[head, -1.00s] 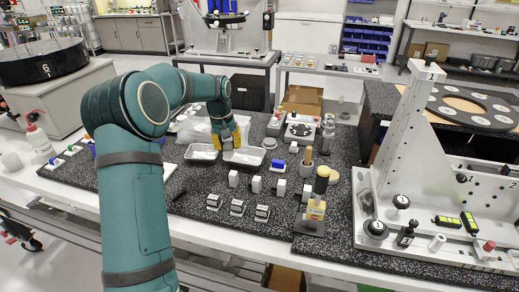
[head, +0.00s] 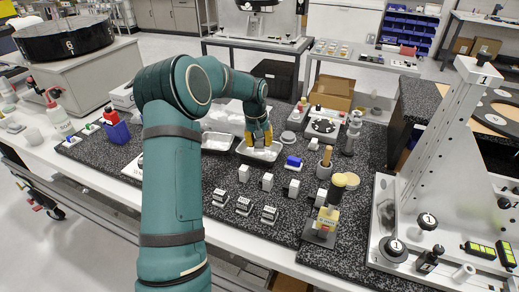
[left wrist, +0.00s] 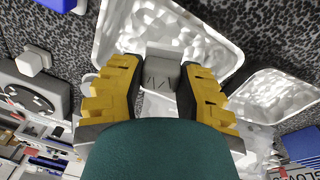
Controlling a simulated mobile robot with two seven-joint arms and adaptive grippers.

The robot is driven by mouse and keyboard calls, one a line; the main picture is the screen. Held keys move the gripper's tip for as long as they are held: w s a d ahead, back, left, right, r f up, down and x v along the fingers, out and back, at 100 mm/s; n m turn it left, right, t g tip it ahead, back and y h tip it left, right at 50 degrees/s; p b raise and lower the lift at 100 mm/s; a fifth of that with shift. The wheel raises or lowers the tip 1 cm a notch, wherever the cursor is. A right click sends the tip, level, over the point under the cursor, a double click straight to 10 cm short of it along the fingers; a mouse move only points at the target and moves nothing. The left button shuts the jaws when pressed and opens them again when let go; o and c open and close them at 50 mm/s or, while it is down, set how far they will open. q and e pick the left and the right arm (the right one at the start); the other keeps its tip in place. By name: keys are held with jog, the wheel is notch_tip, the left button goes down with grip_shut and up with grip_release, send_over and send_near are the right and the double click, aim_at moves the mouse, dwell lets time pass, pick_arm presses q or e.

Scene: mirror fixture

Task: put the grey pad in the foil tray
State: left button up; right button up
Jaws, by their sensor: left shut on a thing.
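My left gripper (head: 258,138), with yellow fingers, is over the right-hand foil tray (head: 243,157) in the head view. In the left wrist view the fingers (left wrist: 163,85) are shut on the grey pad (left wrist: 162,70), with the pad's face showing between them. The shiny foil tray (left wrist: 222,45) lies behind the pad in that view. I cannot tell whether the pad touches the tray's floor. My right gripper is not in view.
A second foil tray (head: 213,148) stands just left of the first. A blue block (head: 293,162), several white blocks and a wooden-handled tool (head: 326,158) stand to the right and in front. A tall white fixture (head: 440,165) rises at the far right.

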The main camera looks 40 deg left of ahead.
aim_at(259, 147)
pick_arm(q)
notch_tip(259, 147, down, 3)
jog(key=shift+f, duration=0.15)
jog(key=o, duration=1.1)
jog(key=shift+c, duration=0.2)
jog(key=r, duration=0.4)
jog(key=s+r+p, duration=0.1)
jog(key=r, duration=0.7)
jog(key=shift+s, duration=0.25)
jog(key=shift+a, duration=0.1)
